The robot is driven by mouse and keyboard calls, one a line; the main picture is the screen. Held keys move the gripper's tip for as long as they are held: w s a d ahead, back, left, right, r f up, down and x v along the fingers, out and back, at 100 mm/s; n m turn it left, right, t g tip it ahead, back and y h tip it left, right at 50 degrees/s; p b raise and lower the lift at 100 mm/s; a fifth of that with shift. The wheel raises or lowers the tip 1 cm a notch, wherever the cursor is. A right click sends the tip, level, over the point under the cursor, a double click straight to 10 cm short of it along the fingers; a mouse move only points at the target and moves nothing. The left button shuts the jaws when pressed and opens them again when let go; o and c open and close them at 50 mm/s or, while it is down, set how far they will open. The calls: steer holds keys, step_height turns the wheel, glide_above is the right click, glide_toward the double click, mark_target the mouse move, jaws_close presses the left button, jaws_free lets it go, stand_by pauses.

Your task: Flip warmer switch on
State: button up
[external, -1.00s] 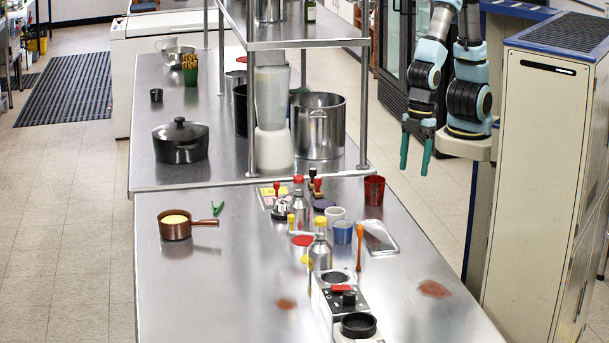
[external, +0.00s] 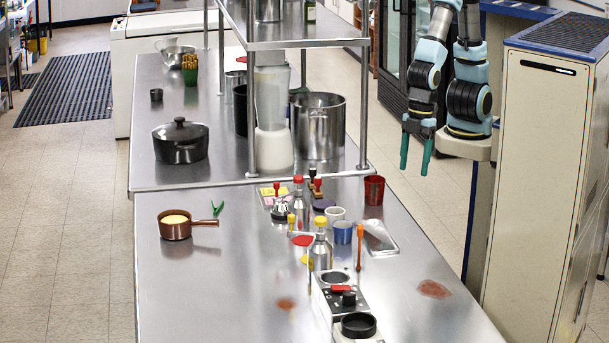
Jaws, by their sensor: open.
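The warmer (external: 328,301) is a small metal unit with round wells on the front part of the steel counter. A red switch (external: 341,289) and a black knob (external: 348,299) sit on its dark panel. The switch is too small to tell whether it is on or off. My gripper (external: 415,167) has two green fingers spread apart, pointing down and empty. It hangs at the upper right, beyond the counter's right edge in the picture, well apart from the warmer.
Bottles (external: 320,249), cups (external: 342,233) and a metal tray (external: 378,238) crowd the counter behind the warmer. An orange-handled tool (external: 360,245) stands close behind it. A copper pan (external: 175,228) is at left. A shelf post (external: 365,90) rises left of my arm.

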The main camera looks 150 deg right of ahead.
steer(key=shift+c, duration=0.8)
steer(key=shift+w, duration=0.4)
steer(key=shift+c, duration=0.7)
steer(key=w+n+b, duration=0.1)
steer(key=w+b, duration=0.1)
steer(key=w, duration=0.3)
steer(key=w+f+n+b, duration=0.1)
steer(key=w+b, duration=0.1)
steer(key=w, duration=0.3)
steer(key=w+n+b, duration=0.2)
steer(key=w, duration=0.2)
steer(key=shift+w+f, duration=0.15)
steer(key=shift+w, duration=0.25)
steer(key=c, duration=0.7)
steer(key=w+n+b, duration=0.2)
steer(key=w+b, duration=0.1)
steer(key=w, duration=0.3)
steer(key=w+n+b, duration=0.2)
steer(key=w+b, duration=0.1)
steer(key=w, duration=0.3)
steer(key=w+a+n+b, duration=0.1)
steer(key=w+b, duration=0.2)
steer(key=w, duration=0.3)
steer(key=shift+w+a+f+n+h, duration=0.1)
steer(key=shift+w+f+n+h, duration=0.2)
steer(key=shift+w+n+h, duration=0.1)
jaws_close()
steer(key=shift+w+r+b, duration=0.15)
steer(key=shift+w+b, duration=0.25)
steer(key=shift+w, duration=0.2)
